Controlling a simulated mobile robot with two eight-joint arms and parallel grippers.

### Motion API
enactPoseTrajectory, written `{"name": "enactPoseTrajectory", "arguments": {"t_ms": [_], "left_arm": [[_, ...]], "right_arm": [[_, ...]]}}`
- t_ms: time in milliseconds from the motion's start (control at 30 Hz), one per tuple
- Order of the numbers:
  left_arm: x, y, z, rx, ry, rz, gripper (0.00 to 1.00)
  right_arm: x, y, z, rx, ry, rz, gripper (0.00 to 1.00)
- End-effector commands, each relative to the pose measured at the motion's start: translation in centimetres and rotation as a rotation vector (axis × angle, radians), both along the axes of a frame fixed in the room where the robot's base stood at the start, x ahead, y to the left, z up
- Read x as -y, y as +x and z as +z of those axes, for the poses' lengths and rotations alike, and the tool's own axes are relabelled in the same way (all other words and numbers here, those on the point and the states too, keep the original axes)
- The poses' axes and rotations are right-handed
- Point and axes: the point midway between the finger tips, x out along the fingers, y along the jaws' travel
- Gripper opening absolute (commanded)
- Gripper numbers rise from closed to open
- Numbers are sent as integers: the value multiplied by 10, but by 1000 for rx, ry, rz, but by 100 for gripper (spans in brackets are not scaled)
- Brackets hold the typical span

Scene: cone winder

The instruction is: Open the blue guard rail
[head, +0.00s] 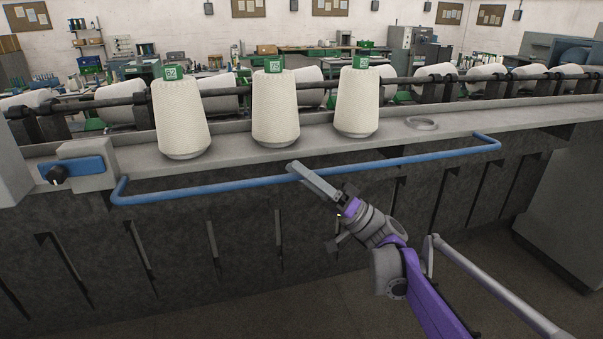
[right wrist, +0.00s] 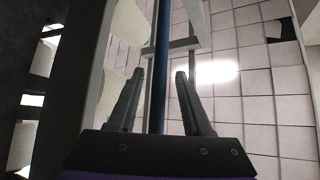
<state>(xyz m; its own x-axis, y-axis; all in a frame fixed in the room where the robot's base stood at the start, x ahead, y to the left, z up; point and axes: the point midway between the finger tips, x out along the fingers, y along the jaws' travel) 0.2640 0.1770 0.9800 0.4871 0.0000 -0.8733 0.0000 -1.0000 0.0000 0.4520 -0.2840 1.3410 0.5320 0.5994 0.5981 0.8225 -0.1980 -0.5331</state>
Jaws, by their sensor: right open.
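The blue guard rail (head: 230,186) is a long bar along the front of the winder's grey ledge, with bent ends at left and right. My right gripper (head: 297,168) is at the middle of the rail in the head view, its fingertips overlapping the bar. In the right wrist view the rail (right wrist: 160,70) runs lengthwise between the two open fingers (right wrist: 160,75), with a gap visible on each side. I cannot tell whether either finger touches it. My left gripper is not in view.
Three white yarn cones (head: 276,108) with green tops stand on the ledge behind the rail. A grey ring (head: 421,123) lies on the ledge to their right. The slotted dark front panel (head: 180,250) is below.

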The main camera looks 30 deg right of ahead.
Motion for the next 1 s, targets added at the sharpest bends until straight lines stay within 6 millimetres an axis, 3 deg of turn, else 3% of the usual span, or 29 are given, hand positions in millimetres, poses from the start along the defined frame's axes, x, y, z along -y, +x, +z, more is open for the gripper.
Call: {"name": "enactPoseTrajectory", "arguments": {"t_ms": [233, 633, 1000], "left_arm": [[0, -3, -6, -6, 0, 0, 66], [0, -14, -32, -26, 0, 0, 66], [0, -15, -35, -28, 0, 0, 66]], "right_arm": [[10, -8, -11, -1, 0, -2, 50], [55, -48, -57, -2, 0, -2, 50], [65, -58, -65, 0, 0, 0, 50]]}}
